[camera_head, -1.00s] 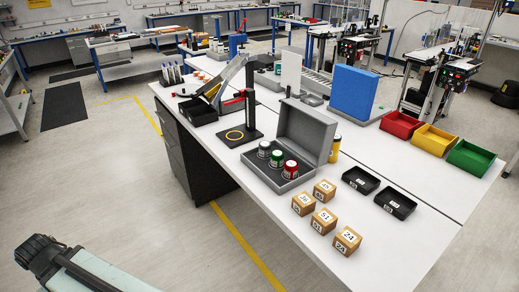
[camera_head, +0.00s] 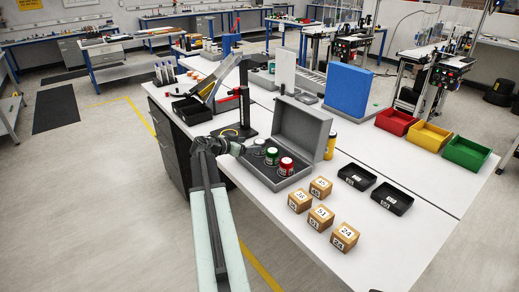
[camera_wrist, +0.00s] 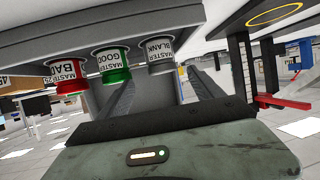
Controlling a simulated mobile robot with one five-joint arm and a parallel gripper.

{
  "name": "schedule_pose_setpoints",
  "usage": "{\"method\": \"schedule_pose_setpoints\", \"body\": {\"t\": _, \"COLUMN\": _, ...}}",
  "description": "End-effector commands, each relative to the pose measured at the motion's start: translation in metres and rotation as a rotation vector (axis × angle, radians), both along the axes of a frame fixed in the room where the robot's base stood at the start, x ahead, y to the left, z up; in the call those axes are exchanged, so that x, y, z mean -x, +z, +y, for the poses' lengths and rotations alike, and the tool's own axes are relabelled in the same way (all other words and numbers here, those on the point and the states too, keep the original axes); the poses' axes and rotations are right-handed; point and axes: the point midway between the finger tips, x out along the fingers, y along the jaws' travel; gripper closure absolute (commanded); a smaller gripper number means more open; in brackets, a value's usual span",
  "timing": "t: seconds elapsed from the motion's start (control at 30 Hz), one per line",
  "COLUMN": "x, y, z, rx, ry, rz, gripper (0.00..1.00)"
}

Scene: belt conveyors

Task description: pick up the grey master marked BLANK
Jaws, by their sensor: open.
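The grey master (camera_head: 260,146) stands in the open grey case (camera_head: 257,176), at the left end of a row with the green master (camera_head: 272,157) and the red master (camera_head: 286,166). In the wrist view the picture is upside down, and the grey master marked BLANK (camera_wrist: 159,54) hangs ahead, roughly between the finger lines. The GOOD green master (camera_wrist: 111,66) and BAD red master (camera_wrist: 68,76) are left of it. My gripper (camera_head: 238,148) is open and empty, at the case's left end, close to the grey master. It also shows in the wrist view (camera_wrist: 162,80).
The raised case lid (camera_head: 302,132) stands behind the masters. A black stand with a red clamp (camera_head: 243,105) is behind my gripper. Several numbered wooden blocks (camera_head: 321,216) and two black trays (camera_head: 357,177) lie to the right. Red, yellow and green bins are farther right.

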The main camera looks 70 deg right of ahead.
Motion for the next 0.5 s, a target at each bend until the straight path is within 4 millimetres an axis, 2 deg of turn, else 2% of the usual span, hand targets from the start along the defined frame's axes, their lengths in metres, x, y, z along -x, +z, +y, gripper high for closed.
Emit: {"method": "schedule_pose_setpoints", "body": {"t": 0.5, "x": 0.012, "y": -0.013, "z": -0.031, "rx": 0.0, "ry": -0.001, "rz": 0.0, "gripper": 0.24}}
